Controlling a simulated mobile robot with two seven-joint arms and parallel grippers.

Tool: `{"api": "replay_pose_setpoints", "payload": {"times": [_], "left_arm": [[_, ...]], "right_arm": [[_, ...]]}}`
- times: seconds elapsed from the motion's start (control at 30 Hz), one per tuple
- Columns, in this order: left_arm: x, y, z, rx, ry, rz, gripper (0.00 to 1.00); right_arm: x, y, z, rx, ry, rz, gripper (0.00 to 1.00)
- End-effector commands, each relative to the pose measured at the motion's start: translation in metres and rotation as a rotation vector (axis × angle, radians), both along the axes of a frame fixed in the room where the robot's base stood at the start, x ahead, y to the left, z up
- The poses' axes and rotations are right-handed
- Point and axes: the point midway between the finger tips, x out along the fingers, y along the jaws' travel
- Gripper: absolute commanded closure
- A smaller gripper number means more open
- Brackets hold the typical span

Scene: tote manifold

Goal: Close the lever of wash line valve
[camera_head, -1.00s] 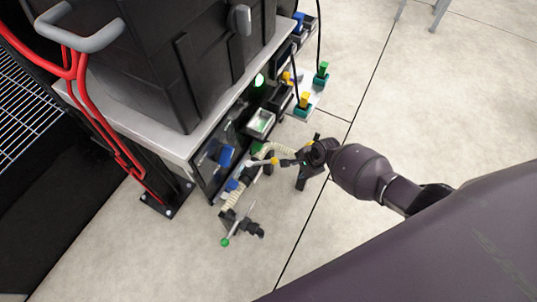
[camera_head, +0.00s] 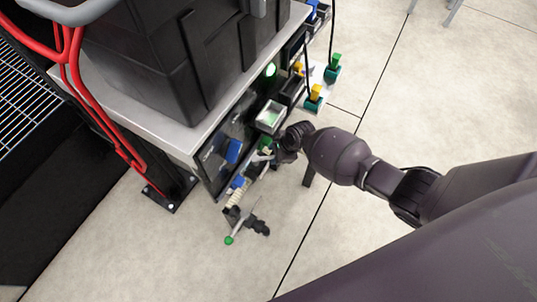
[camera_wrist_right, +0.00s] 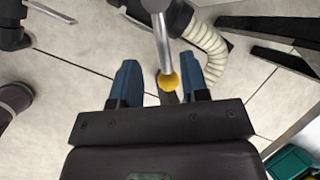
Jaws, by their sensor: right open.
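In the right wrist view, a metal lever with a yellow ball tip (camera_wrist_right: 168,82) reaches down from a black valve body at the top edge. My right gripper (camera_wrist_right: 159,70) is open, with one blue finger on each side of the lever's tip. I cannot tell whether either finger touches it. In the head view, my right gripper (camera_head: 273,150) is at the front of the bench, and the arm hides most of that valve. Another valve, with a green-tipped lever (camera_head: 229,239), is lower left of it. No label shows which valve is the wash line. My left gripper is not in view.
A beige corrugated hose (camera_wrist_right: 207,48) runs close beside the lever. The bench (camera_head: 150,128) carries a large black tote (camera_head: 150,70). Yellow and green connectors (camera_head: 314,92) in teal holders stand at its right.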

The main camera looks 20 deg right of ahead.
Motion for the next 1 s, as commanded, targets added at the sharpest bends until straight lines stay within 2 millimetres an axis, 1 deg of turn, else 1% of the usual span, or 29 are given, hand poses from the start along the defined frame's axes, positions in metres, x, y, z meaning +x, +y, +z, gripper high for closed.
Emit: {"api": "replay_pose_setpoints", "payload": {"times": [0.03,0.1,0.23,0.4,0.67,0.77,0.93,0.97,1.0], "left_arm": [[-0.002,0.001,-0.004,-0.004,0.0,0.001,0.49],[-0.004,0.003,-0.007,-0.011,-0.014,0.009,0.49],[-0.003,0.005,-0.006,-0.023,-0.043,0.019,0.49],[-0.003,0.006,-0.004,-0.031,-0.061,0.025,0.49],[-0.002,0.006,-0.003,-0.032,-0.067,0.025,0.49],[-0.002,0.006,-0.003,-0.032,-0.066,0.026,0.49],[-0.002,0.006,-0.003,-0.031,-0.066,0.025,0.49],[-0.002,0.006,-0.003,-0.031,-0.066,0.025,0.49],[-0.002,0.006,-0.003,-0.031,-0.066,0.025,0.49]], "right_arm": [[0.003,0.007,-0.005,0.0,0.004,0.003,0.59],[0.003,0.009,-0.016,-0.002,0.01,0.0,0.59],[0.007,0.013,-0.026,-0.001,0.008,0.0,0.59],[0.011,0.015,-0.029,-0.002,0.002,0.0,0.59],[0.013,0.015,-0.027,-0.001,-0.001,-0.001,0.59],[0.013,0.015,-0.027,-0.001,-0.001,-0.001,0.71],[0.013,0.015,-0.027,-0.001,-0.001,-0.001,0.97],[0.013,0.015,-0.027,-0.001,-0.001,-0.001,1.0],[0.013,0.015,-0.027,-0.001,-0.001,-0.001,1.0]]}}
